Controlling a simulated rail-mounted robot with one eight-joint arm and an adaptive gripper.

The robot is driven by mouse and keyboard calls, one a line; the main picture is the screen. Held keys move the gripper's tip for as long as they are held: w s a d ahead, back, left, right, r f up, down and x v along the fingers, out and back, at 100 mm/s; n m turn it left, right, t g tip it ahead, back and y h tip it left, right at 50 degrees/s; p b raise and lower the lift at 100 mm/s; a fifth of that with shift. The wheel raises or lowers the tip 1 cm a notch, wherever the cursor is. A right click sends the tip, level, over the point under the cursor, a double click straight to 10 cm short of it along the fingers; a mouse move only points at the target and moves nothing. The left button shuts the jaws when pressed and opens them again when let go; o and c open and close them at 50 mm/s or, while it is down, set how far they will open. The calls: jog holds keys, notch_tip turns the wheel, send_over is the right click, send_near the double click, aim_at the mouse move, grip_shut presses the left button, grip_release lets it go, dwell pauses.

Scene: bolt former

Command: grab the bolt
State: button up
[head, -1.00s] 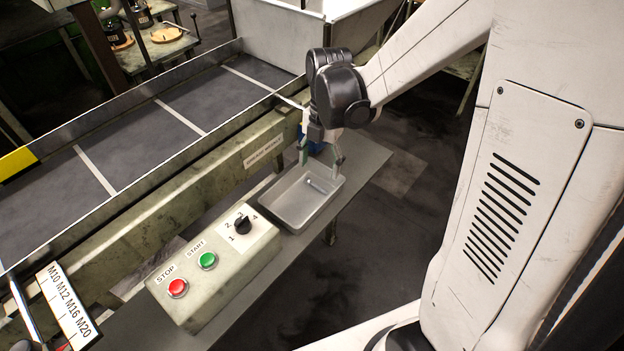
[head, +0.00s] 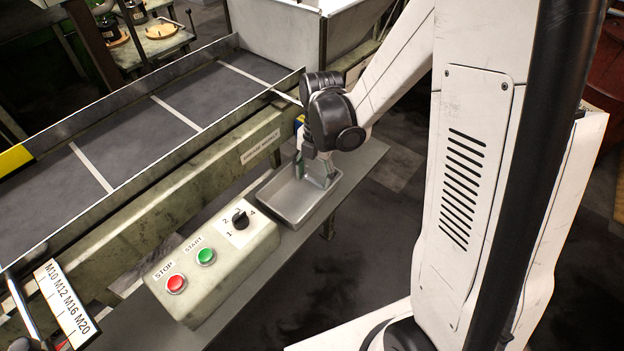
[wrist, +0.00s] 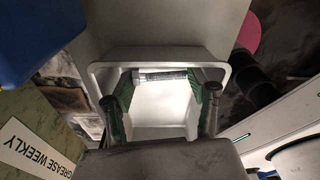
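The bolt (wrist: 163,75) is a short grey metal piece lying crosswise in a shallow grey metal tray (head: 283,217), close to one wall. The tray rim also shows in the wrist view (wrist: 160,52). My gripper (head: 311,172) is down at the tray, with its fingers reaching inside the rim. In the wrist view my gripper (wrist: 168,92) is open, with green-padded fingertips wide apart near the two ends of the bolt. I cannot tell whether they touch it. In the head view the bolt is hidden behind my gripper.
A control box (head: 215,262) with a red stop button (head: 176,284), a green start button (head: 206,257) and a black dial (head: 240,220) stands beside the tray. A conveyor (head: 130,145) with raised edges runs behind. The grey shelf is bare right of the tray.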

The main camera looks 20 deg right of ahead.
jog(key=c, duration=0.5)
jog(key=shift+r, duration=0.15)
